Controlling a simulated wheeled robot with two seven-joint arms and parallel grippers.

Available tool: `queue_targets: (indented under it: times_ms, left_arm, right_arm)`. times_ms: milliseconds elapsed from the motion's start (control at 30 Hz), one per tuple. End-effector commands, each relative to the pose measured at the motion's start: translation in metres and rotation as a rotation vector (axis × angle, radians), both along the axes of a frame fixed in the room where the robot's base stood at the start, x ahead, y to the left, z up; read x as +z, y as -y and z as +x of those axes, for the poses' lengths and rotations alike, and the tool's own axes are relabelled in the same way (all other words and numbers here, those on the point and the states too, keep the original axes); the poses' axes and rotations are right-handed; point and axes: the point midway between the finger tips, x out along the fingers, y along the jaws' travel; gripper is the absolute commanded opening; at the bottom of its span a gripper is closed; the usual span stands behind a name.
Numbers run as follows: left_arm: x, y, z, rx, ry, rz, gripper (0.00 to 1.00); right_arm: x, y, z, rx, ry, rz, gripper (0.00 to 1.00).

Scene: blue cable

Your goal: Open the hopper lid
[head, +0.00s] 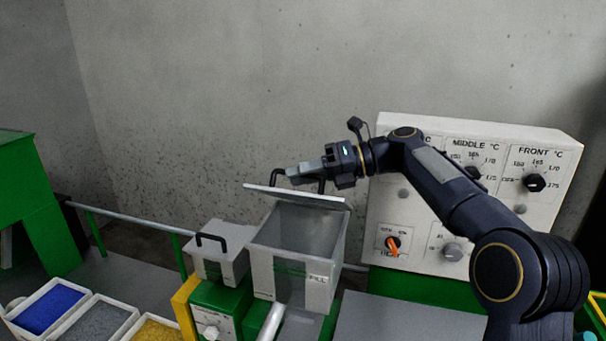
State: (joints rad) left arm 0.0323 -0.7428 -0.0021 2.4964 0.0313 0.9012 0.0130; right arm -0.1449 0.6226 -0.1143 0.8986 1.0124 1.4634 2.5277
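The grey hopper (265,262), marked FILL, stands in the middle on the green machine. Its lid (262,189) is a thin pale plate seen nearly edge-on. It is raised off the near side, and I can see into the hopper below it. A black handle (275,179) stands on the lid. My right gripper (297,174) reaches in from the right, and its grey fingers lie over the handle's bar and appear closed on it. The fingers hide the middle of the handle. My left gripper is out of view.
A control panel (404,199) with knobs stands behind my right arm. A smaller grey box (219,252) with a black handle sits left of the hopper. Bins of blue (50,309), grey (98,322) and yellow (155,331) pellets are at lower left.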

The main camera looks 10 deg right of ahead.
Motion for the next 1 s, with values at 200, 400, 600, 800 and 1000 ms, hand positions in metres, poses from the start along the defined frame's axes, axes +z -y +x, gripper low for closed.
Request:
queue_targets:
  times_ms: [200,400,600,800,1000]
  left_arm:
    - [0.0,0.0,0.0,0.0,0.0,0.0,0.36]
    - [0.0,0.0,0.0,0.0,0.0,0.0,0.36]
    - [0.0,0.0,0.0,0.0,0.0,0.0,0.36]
    - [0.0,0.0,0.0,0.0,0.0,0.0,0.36]
    - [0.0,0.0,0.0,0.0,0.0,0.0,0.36]
  right_arm:
    - [0.0,0.0,0.0,0.0,0.0,0.0,0.26]
    - [0.0,0.0,0.0,0.0,0.001,0.0,0.0]
    - [0.0,0.0,0.0,0.0,0.001,-0.001,0.0]
    - [0.004,0.002,0.005,-0.001,0.003,0.0,0.0]
    - [0.018,0.009,0.023,-0.001,0.007,0.001,0.0]
